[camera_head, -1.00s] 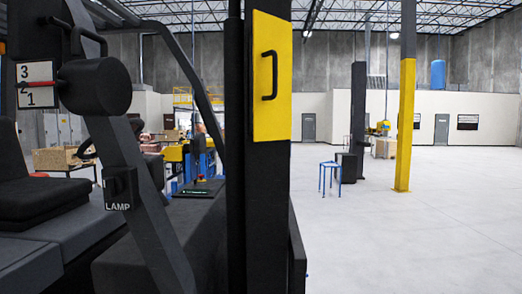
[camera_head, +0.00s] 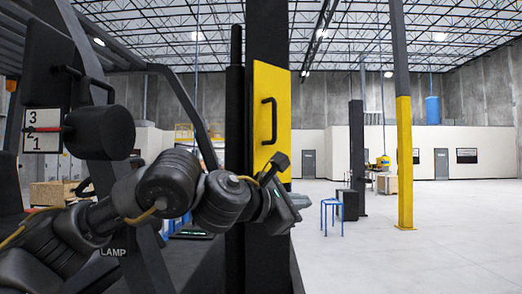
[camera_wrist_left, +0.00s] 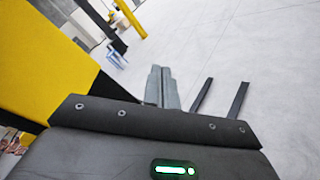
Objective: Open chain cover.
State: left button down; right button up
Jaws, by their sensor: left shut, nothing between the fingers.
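The chain cover (camera_head: 272,110) is a yellow upright panel on the black mast, with a black bar handle (camera_head: 269,121) on its face. It looks closed against the mast. My left gripper (camera_head: 300,202) is just below the cover's lower right edge, apart from the handle. In the left wrist view the gripper (camera_wrist_left: 161,76) has its two grey fingers together with nothing between them. The yellow cover (camera_wrist_left: 40,62) fills the left of that view, beside the fingers; the handle does not show there. My arm hides part of the mast below the cover. My right gripper is not in view.
The black mast (camera_head: 263,30) stands upright behind the cover. Two dark bars (camera_wrist_left: 236,100) stick out right of the fingers in the wrist view. A lever box with a numbered plate (camera_head: 42,131) is at left. Open floor lies right, with a blue stool (camera_head: 332,215) and yellow-black column (camera_head: 404,150).

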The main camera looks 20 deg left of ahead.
pick_arm(q)
jog(key=s+a+r+m+t+y, duration=0.2)
jog(key=s+a+r+m, duration=0.1)
jog(key=s+a+r, duration=0.4)
jog(key=s+a+r+m+t+y, duration=0.1)
jog(key=s+a+r+m+y, duration=0.2)
jog(key=r, duration=0.6)
jog(key=p, duration=0.5)
send_near(260, 128)
jog(key=shift+n+h, duration=0.3)
jog(key=shift+h, duration=0.1)
jog(key=w+d, duration=0.2)
jog(key=w, duration=0.1)
jog(key=w+d, duration=0.1)
jog(key=w, duration=0.1)
jog(key=shift+f, duration=0.35)
jog(key=shift+w+d+f+p, duration=0.15)
jog(key=shift+w+p, duration=0.15)
jog(key=shift+w, duration=0.15)
